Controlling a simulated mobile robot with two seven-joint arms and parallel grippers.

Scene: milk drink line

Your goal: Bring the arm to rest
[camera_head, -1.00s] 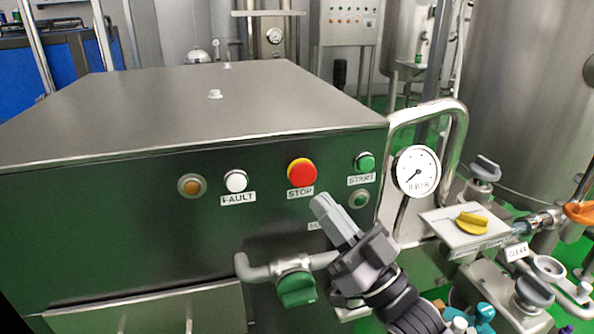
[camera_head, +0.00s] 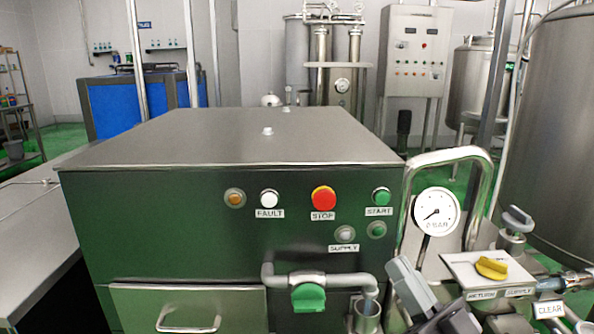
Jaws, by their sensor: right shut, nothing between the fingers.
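My right gripper (camera_head: 400,272) shows at the bottom of the head view, right of centre. Its grey fingers are shut and empty, pointing up and left. They are in front of the area below the pressure gauge (camera_head: 436,212) and right of the green valve handle (camera_head: 308,297). In the picture they stand clear of the panel buttons. The rest of my right arm is mostly cut off by the bottom edge. My left gripper is not in view.
The steel cabinet (camera_head: 200,215) carries a red STOP button (camera_head: 323,198), a white FAULT button (camera_head: 268,198) and a green START button (camera_head: 381,195). A drawer front (camera_head: 245,308) is below. A yellow knob (camera_head: 491,268) and pipework crowd the right side.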

